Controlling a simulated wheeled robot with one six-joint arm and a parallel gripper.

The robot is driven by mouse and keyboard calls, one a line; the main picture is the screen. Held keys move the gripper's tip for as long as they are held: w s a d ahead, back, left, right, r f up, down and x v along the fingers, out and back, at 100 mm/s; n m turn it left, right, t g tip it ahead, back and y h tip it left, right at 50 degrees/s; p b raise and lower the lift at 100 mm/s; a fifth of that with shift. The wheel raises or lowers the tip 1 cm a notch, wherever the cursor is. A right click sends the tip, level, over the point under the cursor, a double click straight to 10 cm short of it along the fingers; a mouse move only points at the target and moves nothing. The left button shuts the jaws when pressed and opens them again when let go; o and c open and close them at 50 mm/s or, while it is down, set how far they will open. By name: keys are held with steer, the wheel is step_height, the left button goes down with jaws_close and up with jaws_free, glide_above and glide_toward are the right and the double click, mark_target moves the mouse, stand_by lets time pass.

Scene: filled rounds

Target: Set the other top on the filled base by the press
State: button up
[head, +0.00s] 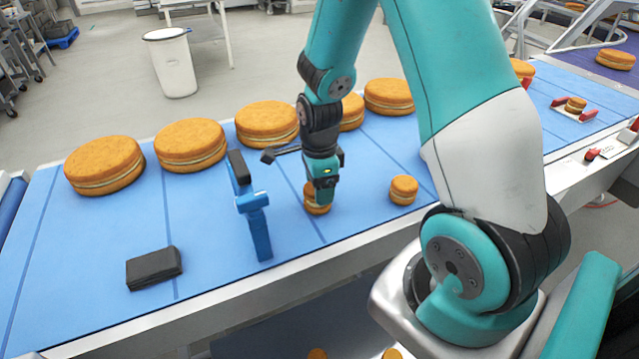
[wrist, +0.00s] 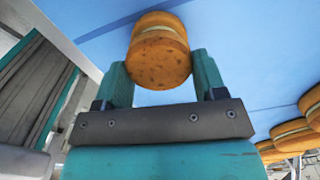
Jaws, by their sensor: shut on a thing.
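My gripper (head: 321,188) is shut on a small brown round (head: 316,208) close to the blue belt. In the wrist view the round (wrist: 158,62) sits between the two fingers, with a pale filling band and more brown beyond it. I cannot tell whether the grip is on its top alone or also on a base. A second small round (head: 403,190), with a pale band, stands on the belt to the right, apart from my gripper. A blue upright fixture with a dark pad (head: 255,222), possibly the press, stands left of my gripper.
Several large filled rounds (head: 190,143) line the belt's far side. A black block (head: 154,268) lies at front left. At far right, a small round (head: 575,104) sits on a pale plate between red pieces. The blue belt (head: 215,225) is clear around the block.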

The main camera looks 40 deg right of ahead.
steer(key=shift+f+b, duration=0.3)
steer(key=shift+f, duration=0.15)
steer(key=o, duration=0.9)
steer(key=shift+c, duration=0.2)
steer(key=shift+r, duration=0.1)
steer(key=shift+r+p, duration=3.15)
steer(key=shift+r, duration=0.3)
